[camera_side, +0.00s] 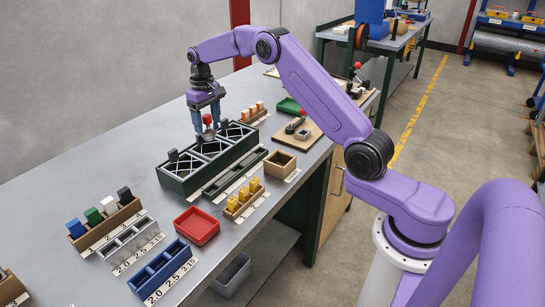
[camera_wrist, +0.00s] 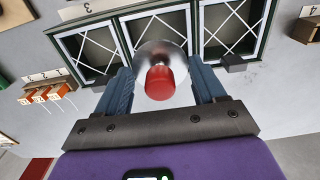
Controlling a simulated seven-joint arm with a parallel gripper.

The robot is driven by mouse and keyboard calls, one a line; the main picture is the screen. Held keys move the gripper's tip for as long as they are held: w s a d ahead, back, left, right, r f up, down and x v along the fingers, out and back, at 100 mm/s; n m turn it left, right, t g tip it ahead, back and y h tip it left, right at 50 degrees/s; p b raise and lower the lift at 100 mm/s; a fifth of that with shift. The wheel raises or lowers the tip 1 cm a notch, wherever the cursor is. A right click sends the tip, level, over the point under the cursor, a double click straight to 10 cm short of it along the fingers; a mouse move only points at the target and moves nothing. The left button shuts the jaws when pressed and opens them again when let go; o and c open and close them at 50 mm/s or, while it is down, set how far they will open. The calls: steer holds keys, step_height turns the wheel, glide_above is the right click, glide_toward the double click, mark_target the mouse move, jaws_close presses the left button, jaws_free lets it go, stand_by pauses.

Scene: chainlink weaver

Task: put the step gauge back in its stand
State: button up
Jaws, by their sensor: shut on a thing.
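My gripper (camera_side: 207,125) is shut on a red-handled piece (camera_side: 207,119) with a silver round part, which I take for the step gauge. In the wrist view, the red handle (camera_wrist: 160,83) sits between my blue fingers (camera_wrist: 160,92), and the silver disc is beyond it. The piece is over the middle compartment of a dark green frame (camera_side: 184,192) with white crossed wires. I cannot tell whether it touches the frame. No stand for the gauge can be told apart for certain; a small wooden open box (camera_side: 280,164) is to the right of the frame.
Black knobs (camera_wrist: 232,62) stand up along the frame. A long green tray (camera_side: 218,187), yellow pieces in a wooden rack (camera_side: 240,208), a red tray (camera_side: 197,226) and a blue rack (camera_side: 160,272) are nearer. A wooden board (camera_side: 297,136) with a tool is behind.

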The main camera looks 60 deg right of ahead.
steer(key=s+d+r, duration=0.1)
steer(key=s+d, duration=0.3)
steer(key=s, duration=0.6)
steer(key=s+d, duration=0.5)
steer(key=s, duration=0.6)
steer(key=shift+f, duration=4.35)
steer(key=o, duration=1.1)
steer(key=shift+c, duration=0.2)
